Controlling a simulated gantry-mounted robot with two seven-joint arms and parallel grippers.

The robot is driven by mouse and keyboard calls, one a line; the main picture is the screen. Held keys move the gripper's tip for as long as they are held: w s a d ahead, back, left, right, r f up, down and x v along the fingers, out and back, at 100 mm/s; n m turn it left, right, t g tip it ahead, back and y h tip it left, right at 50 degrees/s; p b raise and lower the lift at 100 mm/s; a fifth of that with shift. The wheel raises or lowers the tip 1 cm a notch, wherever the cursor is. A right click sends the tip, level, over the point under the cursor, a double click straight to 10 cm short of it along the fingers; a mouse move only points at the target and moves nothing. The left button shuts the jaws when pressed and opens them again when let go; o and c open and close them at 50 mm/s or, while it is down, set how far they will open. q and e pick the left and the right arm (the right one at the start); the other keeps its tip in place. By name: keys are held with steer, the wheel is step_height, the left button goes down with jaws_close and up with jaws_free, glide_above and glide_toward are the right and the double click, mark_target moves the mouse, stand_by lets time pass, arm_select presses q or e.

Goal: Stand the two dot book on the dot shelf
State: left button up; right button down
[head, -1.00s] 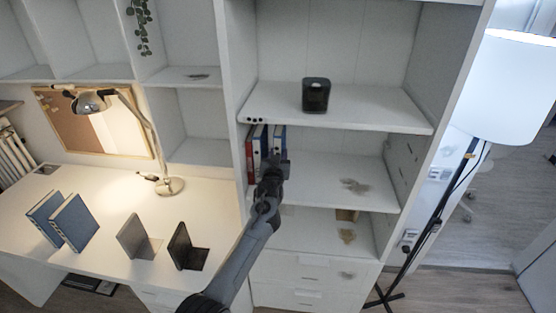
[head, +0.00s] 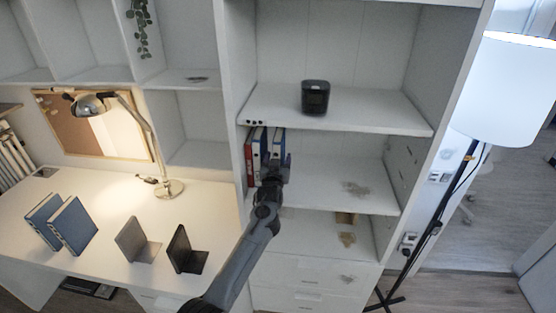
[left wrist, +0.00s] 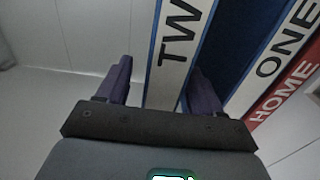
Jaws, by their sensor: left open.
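The two dot book shows in the left wrist view as a blue book with a white spine lettered "TW" (left wrist: 176,50). In the head view it is the blue-and-white book (head: 277,141) at the right end of a short upright row. My left gripper (head: 275,168) is open at the row's front, its fingers (left wrist: 160,85) on either side of this book's spine. I cannot tell whether they touch it. Several small dark dots mark the front left edge of the shelf board above (head: 340,116). My right gripper is not in view.
A blue book lettered "ONE" (left wrist: 283,45) and a red one lettered "HOME" (left wrist: 288,95) stand beside it. A black speaker-like object (head: 315,97) is on the board above. Two blue books (head: 72,224), two bookends (head: 182,250) and a lamp (head: 168,187) are on the desk.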

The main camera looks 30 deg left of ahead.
arm_select(q)
steer(key=p+v, duration=0.1)
steer(key=v, duration=0.9)
steer(key=shift+s+d, duration=0.25)
steer(key=shift+s, duration=0.1)
